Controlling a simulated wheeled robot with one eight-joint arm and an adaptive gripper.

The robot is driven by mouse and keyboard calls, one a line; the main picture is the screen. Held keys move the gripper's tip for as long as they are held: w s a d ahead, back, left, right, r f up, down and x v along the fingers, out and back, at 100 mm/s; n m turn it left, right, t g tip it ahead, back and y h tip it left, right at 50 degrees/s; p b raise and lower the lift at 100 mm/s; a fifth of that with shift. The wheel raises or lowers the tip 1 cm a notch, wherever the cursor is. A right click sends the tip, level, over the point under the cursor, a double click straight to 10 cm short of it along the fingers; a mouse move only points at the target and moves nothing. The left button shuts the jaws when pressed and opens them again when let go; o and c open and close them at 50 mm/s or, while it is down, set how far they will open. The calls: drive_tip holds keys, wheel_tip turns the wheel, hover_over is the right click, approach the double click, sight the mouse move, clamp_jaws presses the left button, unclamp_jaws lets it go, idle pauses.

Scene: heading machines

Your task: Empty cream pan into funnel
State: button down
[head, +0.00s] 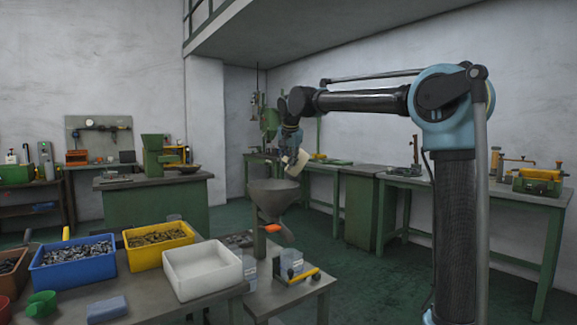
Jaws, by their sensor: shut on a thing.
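The cream pan (298,164) is in my gripper (290,142), above the funnel and slightly to its right in the head view. The pan is tilted, and I cannot see what is in it. My gripper is shut on the pan; its fingers are small and partly hidden. The grey metal funnel (272,197) stands below the pan, with its wide mouth up and its narrow part pointing down. There is a gap between pan and funnel. The inside of the funnel is mostly hidden.
A blue bin (73,277) and a yellow bin (136,262) hold small metal parts. A white bin (203,291) stands to their right. A clear container (291,262) and an orange-handled tool (301,276) are on the low table. Green floor is free at right.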

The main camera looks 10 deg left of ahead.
drive_tip(key=shift+w+d+r+m+g+y, duration=0.15)
drive_tip(key=shift+d+m+y, duration=0.45)
drive_tip(key=shift+y, duration=0.85)
drive_tip(key=shift+w+d+r+m+g+y, duration=0.1)
drive_tip(key=shift+d+r+m+y, duration=0.3)
drive_tip(key=shift+y, duration=1.1)
drive_tip(key=shift+w+d+r+m+g+y, duration=0.15)
drive_tip(key=shift+d+m+y, duration=0.55)
drive_tip(key=shift+y, duration=0.75)
drive_tip(key=shift+s+d+f, duration=0.1)
